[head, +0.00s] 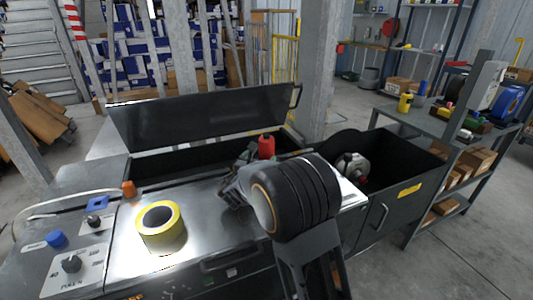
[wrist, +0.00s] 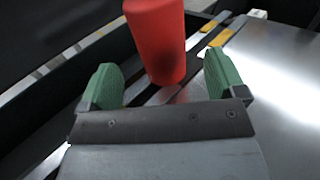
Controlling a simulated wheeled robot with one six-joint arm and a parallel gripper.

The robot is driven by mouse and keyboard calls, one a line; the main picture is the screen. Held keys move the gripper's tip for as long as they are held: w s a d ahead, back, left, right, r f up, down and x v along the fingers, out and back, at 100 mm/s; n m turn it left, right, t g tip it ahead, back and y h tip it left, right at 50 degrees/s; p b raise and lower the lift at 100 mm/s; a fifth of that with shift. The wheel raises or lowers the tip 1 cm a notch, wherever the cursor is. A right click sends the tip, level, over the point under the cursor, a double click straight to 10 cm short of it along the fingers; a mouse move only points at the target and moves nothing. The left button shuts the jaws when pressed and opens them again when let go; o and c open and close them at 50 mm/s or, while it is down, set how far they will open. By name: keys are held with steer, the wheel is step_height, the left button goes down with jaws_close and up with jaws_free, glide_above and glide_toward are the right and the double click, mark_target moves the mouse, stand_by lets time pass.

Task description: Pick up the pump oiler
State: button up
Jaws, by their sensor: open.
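A red cylindrical body, which looks like the pump oiler (head: 266,147), stands at the back edge of the metal worktop, by the open dark trough. Its lower part is partly hidden by my arm in the head view. The red body lies ahead of the fingers, and I see no contact. In the head view my gripper (head: 237,188) is low over the worktop.
A yellow tape roll (head: 159,226) lies on the worktop (head: 205,235) to the left. A raised dark lid (head: 205,118) stands behind the trough. A dark bin (head: 400,160) holding a metallic part (head: 352,166) is to the right. A shelf (head: 425,122) stands beyond.

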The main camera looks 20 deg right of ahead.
mark_target(264, 154)
steer(key=shift+b+x, duration=0.65)
steer(key=shift+x, duration=2.5)
steer(key=shift+s, duration=0.1)
steer(key=shift+c, duration=0.3)
steer(key=c, duration=1.1)
